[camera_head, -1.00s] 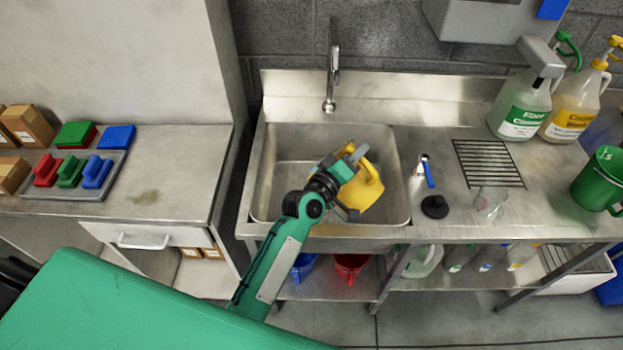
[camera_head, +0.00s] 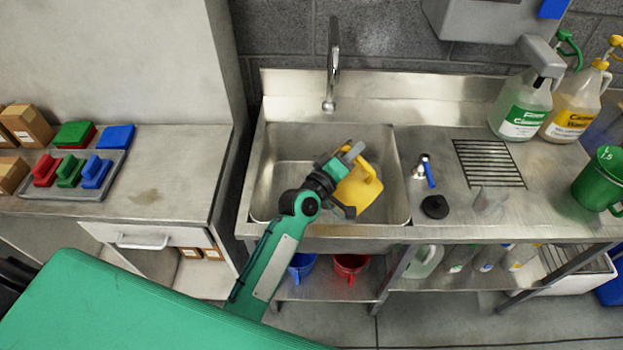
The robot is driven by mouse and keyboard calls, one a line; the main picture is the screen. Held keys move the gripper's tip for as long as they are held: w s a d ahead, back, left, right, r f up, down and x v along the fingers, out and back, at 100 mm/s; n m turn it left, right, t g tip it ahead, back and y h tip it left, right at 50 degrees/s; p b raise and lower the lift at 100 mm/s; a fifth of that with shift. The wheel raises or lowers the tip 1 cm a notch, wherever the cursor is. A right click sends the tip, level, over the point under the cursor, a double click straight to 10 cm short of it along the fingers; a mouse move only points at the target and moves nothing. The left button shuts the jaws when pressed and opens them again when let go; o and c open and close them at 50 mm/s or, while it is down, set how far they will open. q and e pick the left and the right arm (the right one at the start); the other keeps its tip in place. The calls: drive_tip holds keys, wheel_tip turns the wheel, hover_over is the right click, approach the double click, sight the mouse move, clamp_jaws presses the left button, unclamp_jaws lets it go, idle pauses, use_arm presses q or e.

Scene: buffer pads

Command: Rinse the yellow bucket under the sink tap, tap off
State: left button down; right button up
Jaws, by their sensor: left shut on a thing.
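The yellow bucket (camera_head: 360,190) is held over the right part of the sink basin (camera_head: 275,180), tilted. My left gripper (camera_head: 348,170) is shut on it; the fingers partly hide the bucket, and the exact grip point is hard to see. The sink tap (camera_head: 331,75) rises at the back of the sink, with its spout above the basin's rear edge. The bucket is in front of the tap and to its right. No water stream shows under the spout. My right gripper is not in view.
A lever-like fitting with a blue handle (camera_head: 428,174), a black stopper (camera_head: 434,207) and a clear cup (camera_head: 490,203) stand right of the basin. Colored pads (camera_head: 70,170) lie on the left bench.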

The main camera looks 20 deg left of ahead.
use_arm(q)
drive_tip(key=shift+w+a+f, duration=0.1)
drive_tip(key=shift+w+a, duration=0.05)
drive_tip(key=shift+a, duration=0.05)
idle(0.4)
drive_tip(key=shift+w+a+f+n+b, duration=0.2)
drive_tip(key=shift+a+n+b, duration=0.1)
drive_tip(key=shift+a+n, duration=0.15)
drive_tip(key=shift+a+r+n, duration=0.1)
drive_tip(key=shift+a+n, duration=0.15)
drive_tip(key=shift+w+a+r, duration=0.1)
drive_tip(key=shift+w+a, duration=0.1)
drive_tip(key=shift+a, duration=0.15)
